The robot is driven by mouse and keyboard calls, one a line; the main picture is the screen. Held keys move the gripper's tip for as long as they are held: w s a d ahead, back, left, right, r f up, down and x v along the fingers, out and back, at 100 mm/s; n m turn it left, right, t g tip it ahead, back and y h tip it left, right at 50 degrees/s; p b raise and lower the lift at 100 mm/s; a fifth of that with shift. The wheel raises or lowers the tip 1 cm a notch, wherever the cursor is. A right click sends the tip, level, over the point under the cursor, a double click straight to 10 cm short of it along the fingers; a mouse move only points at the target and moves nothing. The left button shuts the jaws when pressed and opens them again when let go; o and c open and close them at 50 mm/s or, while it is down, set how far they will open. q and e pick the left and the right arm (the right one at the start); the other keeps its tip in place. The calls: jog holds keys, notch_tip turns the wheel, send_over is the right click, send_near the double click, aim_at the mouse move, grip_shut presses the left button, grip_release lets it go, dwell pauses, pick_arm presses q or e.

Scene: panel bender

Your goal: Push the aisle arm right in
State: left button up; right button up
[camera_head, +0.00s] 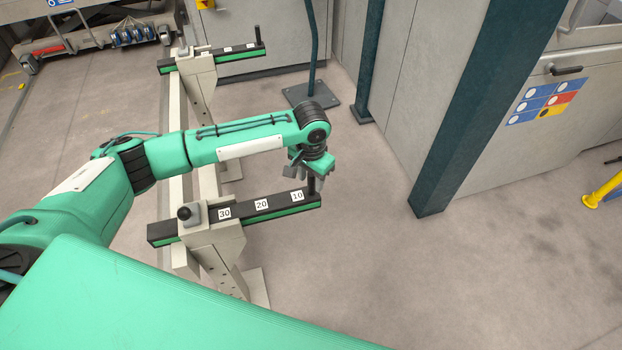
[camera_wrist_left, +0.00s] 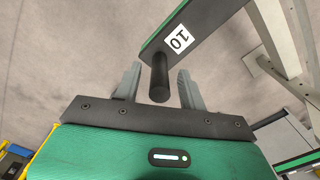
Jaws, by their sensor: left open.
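A black and green sliding arm (camera_head: 240,210) with labels 30, 20 and 10 rests in a beige stand (camera_head: 215,240); it sticks out to the right and has an upright black peg (camera_head: 313,186) at its right end. My left gripper (camera_head: 308,178) is directly over that end, fingers pointing down. In the left wrist view, the peg (camera_wrist_left: 160,78) shows between the two open grey fingers (camera_wrist_left: 160,90), with a gap on each side. The arm's label 10 (camera_wrist_left: 179,40) is just beyond the peg. My right gripper is not in view.
A similar arm (camera_head: 215,57) with its own peg sits on the stand farther back. A dark teal post (camera_head: 460,120) and grey cabinets are to the right. A thin pole on a base plate (camera_head: 311,95) stands behind. The floor right of the near arm is clear.

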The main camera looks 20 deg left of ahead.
pick_arm(q)
jog(key=shift+f, duration=0.6)
grip_shut()
jog(key=shift+s+a, duration=0.1)
